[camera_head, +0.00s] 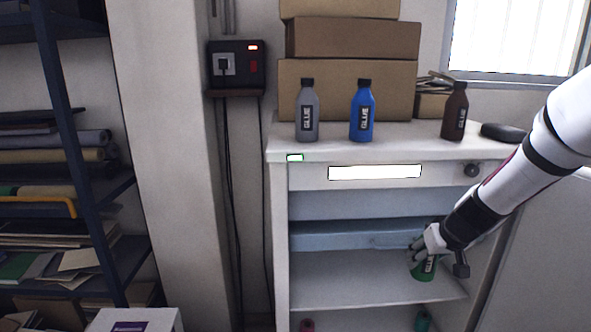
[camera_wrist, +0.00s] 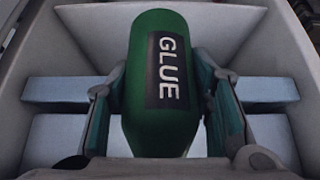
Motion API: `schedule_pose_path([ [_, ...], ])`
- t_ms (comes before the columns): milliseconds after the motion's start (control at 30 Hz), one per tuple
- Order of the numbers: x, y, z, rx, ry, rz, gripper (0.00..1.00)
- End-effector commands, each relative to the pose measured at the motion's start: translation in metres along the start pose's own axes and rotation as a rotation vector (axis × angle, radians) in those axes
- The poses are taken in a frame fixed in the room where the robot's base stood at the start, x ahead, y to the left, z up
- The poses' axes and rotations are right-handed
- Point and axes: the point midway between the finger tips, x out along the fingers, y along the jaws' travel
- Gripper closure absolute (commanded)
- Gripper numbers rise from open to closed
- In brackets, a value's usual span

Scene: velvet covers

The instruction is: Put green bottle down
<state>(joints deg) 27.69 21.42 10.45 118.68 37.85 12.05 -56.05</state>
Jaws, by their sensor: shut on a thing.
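A green bottle with a dark GLUE label (camera_wrist: 150,50) is between the two fingers of my gripper (camera_wrist: 165,115) in the wrist view. The fingers close on it from both sides. In the head view the green bottle (camera_head: 427,269) is in the open cabinet, over the right part of a shelf (camera_head: 340,285). My gripper (camera_head: 425,246) covers its upper part. I cannot tell whether the bottle's base touches the shelf.
A grey bottle (camera_head: 307,112), a blue bottle (camera_head: 362,112) and a brown bottle (camera_head: 455,112) stand on the cabinet top (camera_head: 400,148), with cardboard boxes (camera_head: 350,38) behind. The shelf's left side is clear. More bottles (camera_head: 423,321) show partly below it.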

Motion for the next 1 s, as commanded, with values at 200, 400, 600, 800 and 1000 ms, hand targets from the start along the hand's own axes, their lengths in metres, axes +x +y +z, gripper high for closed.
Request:
schedule_pose_path([
  [200, 0.054, -0.075, 0.044, 0.013, -0.006, 0.006, 0.95],
  [400, 0.072, -0.122, 0.075, 0.022, -0.001, 0.015, 0.95],
  [600, 0.075, -0.137, 0.085, 0.026, 0.003, 0.02, 0.95],
  [800, 0.075, -0.137, 0.084, 0.025, 0.003, 0.021, 0.95],
  [1000, 0.075, -0.137, 0.084, 0.022, 0.004, 0.021, 0.95],
])
